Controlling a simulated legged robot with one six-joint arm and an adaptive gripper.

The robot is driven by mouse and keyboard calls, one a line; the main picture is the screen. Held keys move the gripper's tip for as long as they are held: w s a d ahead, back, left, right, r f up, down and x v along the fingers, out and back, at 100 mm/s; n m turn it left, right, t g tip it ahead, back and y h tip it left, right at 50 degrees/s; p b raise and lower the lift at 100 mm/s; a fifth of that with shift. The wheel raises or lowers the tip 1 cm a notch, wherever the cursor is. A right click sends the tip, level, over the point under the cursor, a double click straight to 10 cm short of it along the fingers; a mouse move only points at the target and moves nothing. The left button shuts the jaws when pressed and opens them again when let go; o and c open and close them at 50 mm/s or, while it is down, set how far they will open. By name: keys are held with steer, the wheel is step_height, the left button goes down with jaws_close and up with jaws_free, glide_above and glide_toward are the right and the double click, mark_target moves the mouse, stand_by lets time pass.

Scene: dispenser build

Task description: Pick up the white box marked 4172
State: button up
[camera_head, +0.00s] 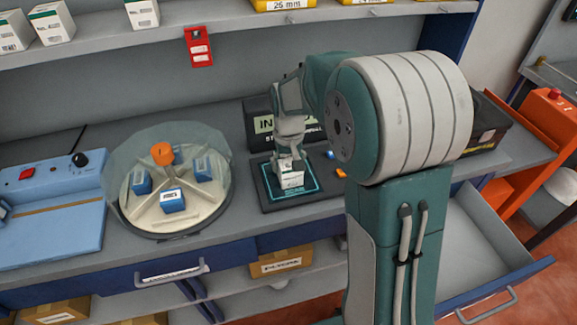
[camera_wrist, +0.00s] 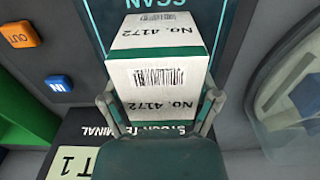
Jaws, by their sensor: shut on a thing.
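The white box marked No. 4172 (camera_wrist: 160,75) shows large in the wrist view, with a barcode on its faces and a green edge. My gripper (camera_wrist: 160,108) is shut on it, with one finger on each side. In the head view the box (camera_head: 291,180) is under my gripper (camera_head: 290,160), over the dark scan pad (camera_head: 270,203) with its lit outline. I cannot tell whether the box touches the pad. The pad's SCAN lettering (camera_wrist: 156,3) shows in the wrist view.
A round turntable (camera_head: 150,224) with several blue boxes stands to the left. An orange OUT button (camera_wrist: 20,35) and a blue IN button (camera_wrist: 59,86) sit beside the pad. The stock terminal (camera_head: 258,139) stands behind it. An open drawer (camera_head: 478,250) is at the right.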

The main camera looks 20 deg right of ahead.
mark_target(289, 157)
steer(key=shift+r, duration=0.4)
step_height(289, 157, up, 2)
steer(key=shift+r, duration=0.2)
steer(key=s+r, duration=0.9)
steer(key=s, duration=0.4)
steer(key=shift+s+a+r, duration=0.25)
steer(key=shift+s+a, duration=0.15)
steer(key=shift+a, duration=0.05)
